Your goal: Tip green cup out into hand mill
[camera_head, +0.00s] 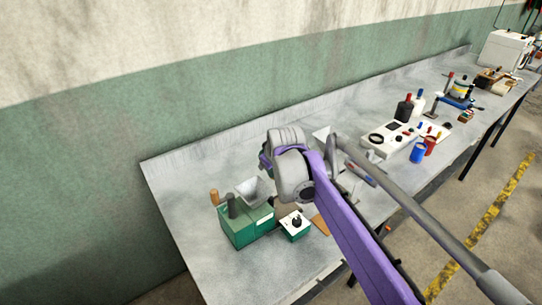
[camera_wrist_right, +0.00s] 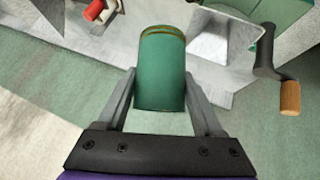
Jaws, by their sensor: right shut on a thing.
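The hand mill (camera_head: 240,232) is a green box at the near left of the bench, with a grey funnel hopper (camera_head: 254,189) on top and a wooden crank knob (camera_head: 214,197). In the right wrist view, my right gripper (camera_wrist_right: 160,85) is shut on the green cup (camera_wrist_right: 160,70), one finger on each side. The cup's brown-edged end points away from the palm. The hopper (camera_wrist_right: 228,24) and crank knob (camera_wrist_right: 290,97) show beyond the cup to its right; I cannot tell the gap in depth. My left gripper is not in view.
A small green box with a white top and black knob (camera_head: 295,224) stands right of the mill, near a brown board (camera_head: 320,225). Farther along are a white panel (camera_head: 391,138), bottles, and a blue cup (camera_head: 418,152) and red cup (camera_head: 430,146). The bench's left end is clear.

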